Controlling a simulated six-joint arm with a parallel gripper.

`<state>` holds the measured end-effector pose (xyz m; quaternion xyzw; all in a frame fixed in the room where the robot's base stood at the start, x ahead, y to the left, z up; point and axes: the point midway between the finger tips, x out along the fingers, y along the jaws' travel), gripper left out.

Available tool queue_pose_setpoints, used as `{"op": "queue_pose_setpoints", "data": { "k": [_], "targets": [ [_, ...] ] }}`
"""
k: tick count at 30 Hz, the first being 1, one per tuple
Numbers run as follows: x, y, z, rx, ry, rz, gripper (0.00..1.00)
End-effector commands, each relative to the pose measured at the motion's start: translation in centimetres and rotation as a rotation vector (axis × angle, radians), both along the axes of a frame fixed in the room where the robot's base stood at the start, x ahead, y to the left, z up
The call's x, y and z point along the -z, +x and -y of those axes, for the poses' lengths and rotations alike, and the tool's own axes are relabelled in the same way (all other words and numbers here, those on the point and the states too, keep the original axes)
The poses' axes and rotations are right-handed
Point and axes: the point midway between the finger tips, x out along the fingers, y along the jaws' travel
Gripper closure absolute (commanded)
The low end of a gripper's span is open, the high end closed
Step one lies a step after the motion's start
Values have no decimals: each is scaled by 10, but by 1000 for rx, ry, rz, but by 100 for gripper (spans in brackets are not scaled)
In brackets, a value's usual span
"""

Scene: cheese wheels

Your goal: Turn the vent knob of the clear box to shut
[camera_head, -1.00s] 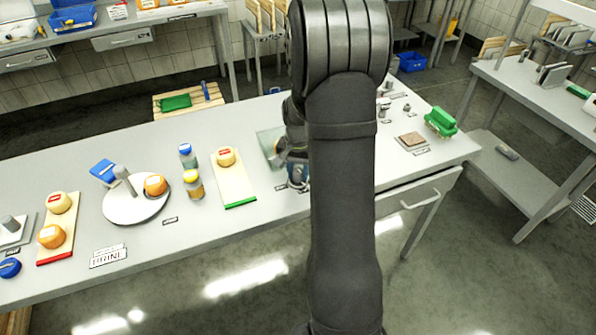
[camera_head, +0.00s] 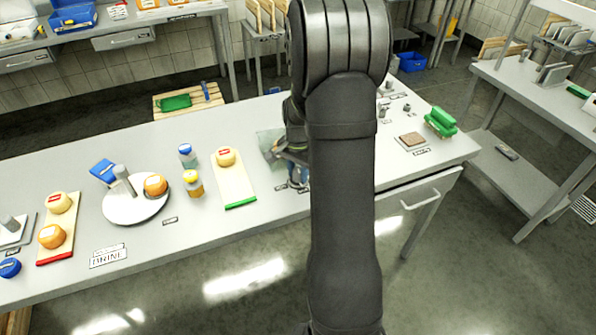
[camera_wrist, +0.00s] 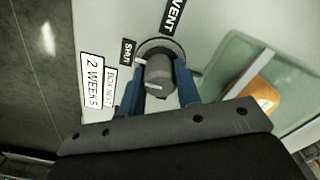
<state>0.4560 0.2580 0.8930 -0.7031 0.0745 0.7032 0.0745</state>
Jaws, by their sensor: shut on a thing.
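In the wrist view a grey vent knob (camera_wrist: 159,76) with a pale pointer mark sits on a dark round dial between black labels; one reads VENT (camera_wrist: 175,17), and the other (camera_wrist: 127,52) seems to read SHUT, seen upside down. The pale pointer lies on the side of that second label. My gripper (camera_wrist: 158,92) has its blue fingers on both sides of the knob and is shut on it. The clear box (camera_wrist: 213,62), greenish, is to the right with an orange cheese wheel (camera_wrist: 262,95) inside. In the head view my arm covers the knob and part of the box (camera_head: 268,143).
A cream board with a cheese wheel (camera_head: 226,157), bottles (camera_head: 194,184) and a round white turntable (camera_head: 121,208) stand left of the box. A green-topped brush-like thing (camera_head: 440,122) is at the right end. A white card reading 2 WEEKS (camera_wrist: 92,80) lies beside the knob.

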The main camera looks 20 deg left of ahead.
Motion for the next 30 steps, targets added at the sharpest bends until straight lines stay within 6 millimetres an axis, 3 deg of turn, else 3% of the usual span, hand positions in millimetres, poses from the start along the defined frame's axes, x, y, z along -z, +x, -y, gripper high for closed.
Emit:
{"op": "queue_pose_setpoints", "data": {
  "k": [4, 5, 7, 8, 16, 20, 30],
  "targets": [
    [0, 0, 0, 0, 0, 1, 92],
    [0, 0, 0, 0, 0, 1, 64],
    [0, 0, 0, 0, 0, 1, 50],
    [0, 0, 0, 0, 0, 1, 48],
    [-1, 0, 0, -1, 0, 1, 48],
    [-10, 1, 0, -1, 2, 2, 48],
    [-85, 1, 0, -1, 3, 5, 48]
  ]
}}
